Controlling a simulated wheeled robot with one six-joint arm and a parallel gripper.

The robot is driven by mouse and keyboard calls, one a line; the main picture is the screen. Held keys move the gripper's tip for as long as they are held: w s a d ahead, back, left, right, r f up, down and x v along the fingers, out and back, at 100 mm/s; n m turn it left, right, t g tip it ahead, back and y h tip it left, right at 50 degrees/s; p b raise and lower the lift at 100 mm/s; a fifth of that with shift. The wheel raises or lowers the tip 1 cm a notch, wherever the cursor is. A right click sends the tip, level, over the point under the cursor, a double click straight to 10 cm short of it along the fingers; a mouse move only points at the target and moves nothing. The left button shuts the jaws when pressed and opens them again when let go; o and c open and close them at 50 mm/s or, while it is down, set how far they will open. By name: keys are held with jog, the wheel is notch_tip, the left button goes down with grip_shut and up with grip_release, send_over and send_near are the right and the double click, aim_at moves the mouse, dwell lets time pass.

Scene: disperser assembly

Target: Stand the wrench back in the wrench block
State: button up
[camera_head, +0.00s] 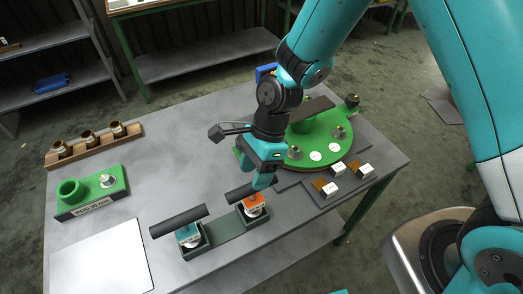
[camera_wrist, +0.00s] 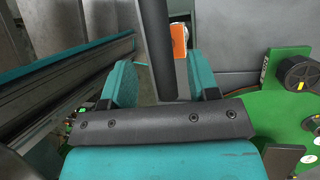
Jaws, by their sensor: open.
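The wrench block (camera_head: 222,228) is a long dark green holder on the grey table. A wrench with an orange body (camera_head: 254,205) and a dark bar handle stands in its right end, looking upright. A similar wrench with a teal body (camera_head: 188,235) and a dark bar handle (camera_head: 178,221) stands in its left end. My gripper (camera_head: 260,187) is at the orange wrench, partly covering its handle. In the wrist view my gripper (camera_wrist: 161,82) is open, with the dark handle (camera_wrist: 161,50) between its fingers and clear space on both sides. The orange body (camera_wrist: 180,40) shows beyond.
A green round plate (camera_head: 318,148) with fittings stands right of my gripper. White-labelled small blocks (camera_head: 338,169) lie near the right table edge. A green cup block (camera_head: 92,192), a wooden rack (camera_head: 95,145) and a white sheet (camera_head: 100,262) are at left. The table's middle is clear.

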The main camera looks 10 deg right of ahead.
jog(key=s+d+r+n+t+b, duration=0.1)
jog(key=d+r+n, duration=0.2)
jog(key=r+n, duration=0.35)
jog(key=s+d+r+n+t, duration=0.1)
jog(key=s+d+r+n, duration=0.15)
jog(key=r, duration=0.65)
jog(key=s+d+r+n, duration=0.1)
jog(key=s+r+n, duration=0.1)
jog(key=s+n, duration=0.2)
jog(key=s+d+r+n+t, duration=0.1)
jog(key=s+d+r+n, duration=0.1)
jog(key=n, duration=0.7)
jog(key=shift+s+r, duration=0.8)
jog(key=shift+s, duration=0.25)
jog(key=shift+f+b, duration=0.9)
jog(key=shift+b, duration=0.1)
